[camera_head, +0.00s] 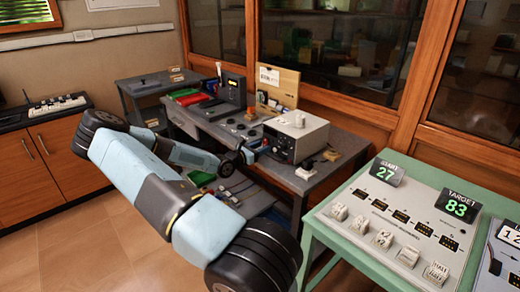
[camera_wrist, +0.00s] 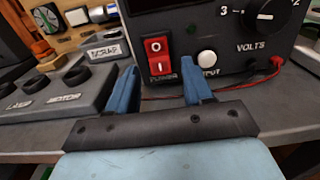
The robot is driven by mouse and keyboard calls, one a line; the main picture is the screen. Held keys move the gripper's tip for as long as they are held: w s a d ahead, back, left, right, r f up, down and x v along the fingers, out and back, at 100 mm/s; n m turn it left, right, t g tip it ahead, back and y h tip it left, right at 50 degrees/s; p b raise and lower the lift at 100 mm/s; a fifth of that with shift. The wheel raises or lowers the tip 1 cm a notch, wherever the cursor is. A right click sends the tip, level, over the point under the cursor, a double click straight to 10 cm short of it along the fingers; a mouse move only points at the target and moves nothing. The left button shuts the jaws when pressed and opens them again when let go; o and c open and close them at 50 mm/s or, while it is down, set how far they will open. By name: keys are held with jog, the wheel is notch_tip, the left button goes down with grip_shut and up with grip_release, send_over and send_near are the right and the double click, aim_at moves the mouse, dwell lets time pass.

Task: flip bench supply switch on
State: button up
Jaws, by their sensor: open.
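The bench supply (camera_head: 296,137) is a light-topped box with a dark front on the grey bench. In the wrist view its dark front panel (camera_wrist: 222,50) fills the upper right. The red rocker switch (camera_wrist: 157,57), marked with a circle and a bar over the word POWER, sits at the panel's left. My gripper (camera_wrist: 155,88) is open and empty, its two blue fingers just below and either side of the switch. I cannot tell whether a finger touches the panel. A white round OUTPUT button (camera_wrist: 206,58) is above the right finger.
A VOLTS knob (camera_wrist: 266,15) and red leads (camera_wrist: 262,75) are on the supply's right. A panel labelled LAMP and MOTOR (camera_wrist: 55,92) stands left, with a SCRAP box (camera_wrist: 105,50) behind it. A green table (camera_head: 335,228) with a number board is at right in the head view.

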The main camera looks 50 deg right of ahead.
grip_shut()
jog(key=shift+d+f+h, duration=0.1)
jog(key=shift+f+h, duration=0.1)
jog(key=shift+h, duration=0.3)
dwell(0.4)
grip_release()
jog(key=w+a+f, duration=0.1)
jog(key=a, duration=1.2)
jog(key=shift+w+a+f, duration=0.25)
jog(key=shift+a+f, duration=0.1)
